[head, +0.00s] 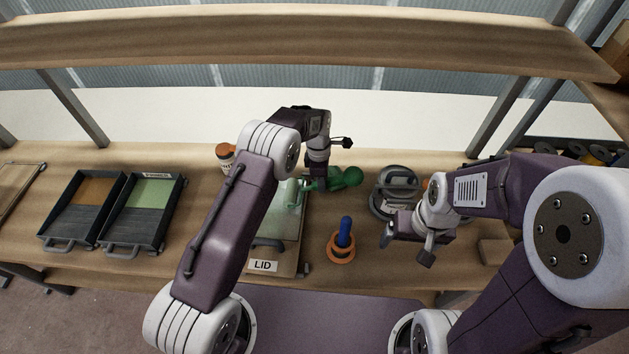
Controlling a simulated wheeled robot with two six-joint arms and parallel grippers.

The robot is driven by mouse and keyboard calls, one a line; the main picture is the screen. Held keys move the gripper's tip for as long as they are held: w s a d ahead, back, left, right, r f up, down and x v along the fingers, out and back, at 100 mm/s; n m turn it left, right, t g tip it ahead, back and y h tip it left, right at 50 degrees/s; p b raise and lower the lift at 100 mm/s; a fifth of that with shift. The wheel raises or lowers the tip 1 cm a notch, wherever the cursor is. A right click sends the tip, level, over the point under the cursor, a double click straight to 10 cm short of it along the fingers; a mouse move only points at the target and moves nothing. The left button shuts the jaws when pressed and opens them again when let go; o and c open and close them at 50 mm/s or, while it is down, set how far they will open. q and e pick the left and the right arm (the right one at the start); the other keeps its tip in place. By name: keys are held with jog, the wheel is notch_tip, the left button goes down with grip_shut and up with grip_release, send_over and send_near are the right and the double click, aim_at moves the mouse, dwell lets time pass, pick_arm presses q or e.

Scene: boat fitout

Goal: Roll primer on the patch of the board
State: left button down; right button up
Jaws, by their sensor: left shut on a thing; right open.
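My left gripper (318,184) is shut on a green roller (350,177). Its green handle end points right, and its pale green sleeve (293,193) is to the left, over the board (291,226). I cannot tell whether the sleeve touches the board. The board has a pale surface, partly hidden by my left arm, and a "LID" label at its front. A dark tray (121,232) with light green paint and a small label stands at the left. My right gripper (406,250) is open and empty, right of the board.
A second dark tray (65,225) with orange-brown contents stands further left. A blue-handled tool stands in an orange ring (341,253) right of the board. A grey handled object (394,190) and an orange-capped jar (225,158) are behind. A wooden shelf (300,35) spans above.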

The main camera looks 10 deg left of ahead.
pick_arm(q)
jog(key=d, duration=0.2)
jog(key=shift+d, duration=0.35)
jog(key=shift+a+r, duration=0.1)
jog(key=shift+a, duration=0.1)
jog(key=a, duration=0.3)
jog(key=shift+a+p, duration=0.25)
jog(key=shift+p, duration=0.15)
jog(key=shift+a, duration=0.55)
jog(key=a, duration=0.4)
jog(key=shift+a+p, duration=0.3)
jog(key=shift+a, duration=0.05)
